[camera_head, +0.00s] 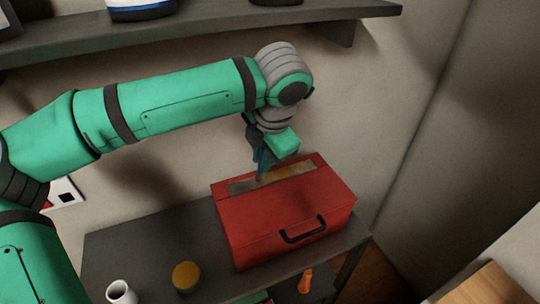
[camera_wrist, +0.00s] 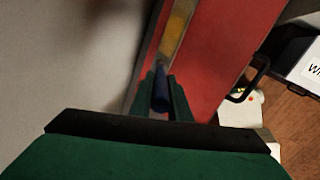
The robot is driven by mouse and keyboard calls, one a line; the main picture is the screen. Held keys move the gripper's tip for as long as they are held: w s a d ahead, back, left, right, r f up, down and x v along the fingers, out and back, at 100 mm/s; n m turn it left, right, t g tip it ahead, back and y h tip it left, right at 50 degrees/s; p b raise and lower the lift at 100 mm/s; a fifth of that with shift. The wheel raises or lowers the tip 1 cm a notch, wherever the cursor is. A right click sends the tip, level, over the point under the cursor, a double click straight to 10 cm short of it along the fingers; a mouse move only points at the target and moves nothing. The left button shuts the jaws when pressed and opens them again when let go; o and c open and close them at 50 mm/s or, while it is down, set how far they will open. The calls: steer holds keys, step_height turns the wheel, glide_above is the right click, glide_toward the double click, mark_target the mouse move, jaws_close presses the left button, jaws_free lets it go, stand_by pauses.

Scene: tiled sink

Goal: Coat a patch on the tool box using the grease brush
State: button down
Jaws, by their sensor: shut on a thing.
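The red tool box (camera_head: 285,221) stands on a dark bench, its black handle facing front. A long strip (camera_head: 245,186) on its lid is grey at the left and yellow-brown towards the right. In the wrist view the red lid (camera_wrist: 232,55) fills the middle, with the yellow-brown patch (camera_wrist: 175,30) on the strip ahead of my fingers. My gripper (camera_head: 262,160) is above the lid's left part, pointing down. In the wrist view my gripper (camera_wrist: 161,98) is shut on the dark blue grease brush (camera_wrist: 161,92). Whether its bristles touch the lid cannot be told.
A yellow-topped jar (camera_head: 186,275) and a white cup (camera_head: 120,292) stand on the dark bench (camera_head: 140,240) left of the box. An orange item (camera_head: 305,282) shows below the bench top. A shelf (camera_head: 210,28) runs along the wall above my arm.

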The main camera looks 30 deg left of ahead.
steer(key=shift+s+a+f, duration=0.1)
steer(key=shift+s+a, duration=1.4)
steer(key=shift+s, duration=0.3)
steer(key=shift+s+a, duration=1.1)
steer(key=shift+s, duration=0.1)
steer(key=shift+r, duration=0.25)
steer(key=shift+r, duration=3)
step_height(320, 180, up, 3)
steer(key=shift+f, duration=0.25)
